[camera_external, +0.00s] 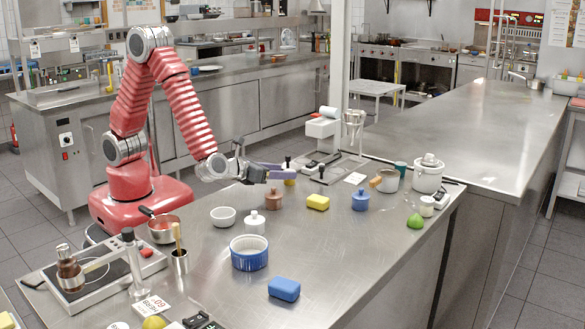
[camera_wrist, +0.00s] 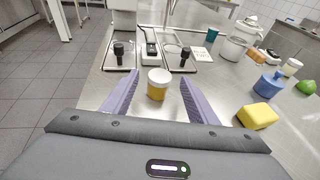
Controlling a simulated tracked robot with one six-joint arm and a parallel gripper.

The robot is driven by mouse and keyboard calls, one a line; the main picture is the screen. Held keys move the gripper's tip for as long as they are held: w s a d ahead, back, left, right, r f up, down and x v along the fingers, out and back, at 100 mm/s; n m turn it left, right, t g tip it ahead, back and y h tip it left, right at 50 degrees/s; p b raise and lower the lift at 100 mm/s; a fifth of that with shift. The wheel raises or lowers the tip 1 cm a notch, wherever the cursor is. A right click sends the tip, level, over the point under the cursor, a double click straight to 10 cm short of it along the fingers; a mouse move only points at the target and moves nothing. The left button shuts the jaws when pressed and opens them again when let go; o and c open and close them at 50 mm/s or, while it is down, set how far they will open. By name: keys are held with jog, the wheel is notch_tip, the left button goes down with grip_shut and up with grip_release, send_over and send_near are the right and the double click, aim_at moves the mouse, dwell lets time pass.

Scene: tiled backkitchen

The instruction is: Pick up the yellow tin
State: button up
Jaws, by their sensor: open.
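The yellow tin (camera_wrist: 158,88), a small upright yellow cylinder with a white lid, stands on the steel counter in the wrist view. It is between the two purple fingers of my gripper (camera_wrist: 157,77), with a visible gap on each side. In the external view my gripper (camera_external: 283,169) is low over the counter, pointing right. Only a bit of the yellow tin (camera_external: 290,181) shows there, mostly hidden by the fingers. My gripper is open and holds nothing.
A yellow block (camera_wrist: 257,116) lies right of the tin, with a blue pot (camera_wrist: 268,84) beyond it. Dark-handled things on trays (camera_wrist: 178,62) stand behind the tin. A terracotta pot (camera_external: 273,199) is near my gripper. Free counter lies toward the front right.

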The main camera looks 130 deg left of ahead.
jog(key=shift+x, duration=1.05)
jog(key=c, duration=1.1)
notch_tip(320, 180, up, 18)
jog(key=shift+r, duration=0.1)
dwell(0.5)
